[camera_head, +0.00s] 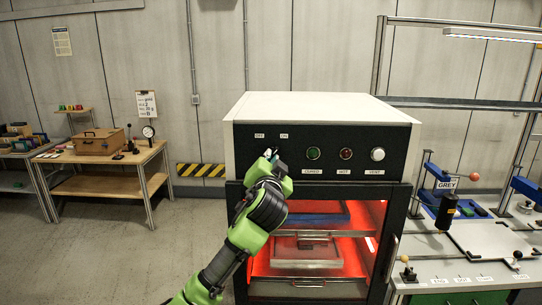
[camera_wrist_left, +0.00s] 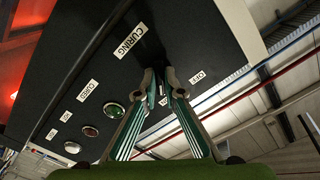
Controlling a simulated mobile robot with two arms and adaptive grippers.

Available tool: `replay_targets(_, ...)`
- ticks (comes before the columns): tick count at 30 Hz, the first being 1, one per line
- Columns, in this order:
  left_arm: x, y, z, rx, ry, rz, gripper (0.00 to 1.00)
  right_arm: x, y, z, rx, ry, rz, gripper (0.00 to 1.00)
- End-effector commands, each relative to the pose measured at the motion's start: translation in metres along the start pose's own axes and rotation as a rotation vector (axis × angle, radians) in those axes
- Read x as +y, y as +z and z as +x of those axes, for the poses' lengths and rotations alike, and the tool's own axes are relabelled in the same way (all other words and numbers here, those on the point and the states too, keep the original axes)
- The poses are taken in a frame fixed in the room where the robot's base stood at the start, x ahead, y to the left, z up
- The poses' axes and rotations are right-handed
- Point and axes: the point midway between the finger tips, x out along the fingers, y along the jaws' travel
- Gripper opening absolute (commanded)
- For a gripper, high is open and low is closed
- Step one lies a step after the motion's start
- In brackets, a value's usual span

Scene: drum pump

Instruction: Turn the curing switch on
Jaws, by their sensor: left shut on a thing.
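The curing oven (camera_head: 322,112) stands in the middle of the head view, with a dark control panel on its upper front. My left gripper (camera_head: 270,154) reaches up to the panel's left end, just below the OFF and ON labels. In the left wrist view its two fingers (camera_wrist_left: 162,82) are closed at the dark curing switch (camera_wrist_left: 152,50), near the CURING label (camera_wrist_left: 130,41) and the OFF label (camera_wrist_left: 197,76). The fingers mostly hide the switch, so I cannot tell which way it points. My right gripper is not in view.
The oven's window glows red over trays (camera_head: 306,252). A workbench (camera_head: 462,268) is close at right; a wooden table (camera_head: 110,155) stands at left.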

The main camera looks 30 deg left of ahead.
Motion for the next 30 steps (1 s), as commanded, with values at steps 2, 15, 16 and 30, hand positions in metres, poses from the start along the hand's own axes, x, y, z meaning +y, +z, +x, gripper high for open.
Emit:
replay_targets(2,0.0011,0.0008,0.0001,-0.004,0.003,0.038,0.0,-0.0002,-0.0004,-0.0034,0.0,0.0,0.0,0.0)
replay_targets(15,0.0021,0.0021,0.0,-0.004,0.004,0.121,0.0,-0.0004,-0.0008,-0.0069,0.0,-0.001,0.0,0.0)
replay_targets(16,0.0021,0.0021,0.0,-0.004,0.004,0.122,0.0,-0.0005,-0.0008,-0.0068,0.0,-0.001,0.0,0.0)
replay_targets(30,0.0013,0.0014,0.0,-0.002,0.002,0.12,0.26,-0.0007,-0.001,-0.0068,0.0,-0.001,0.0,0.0)
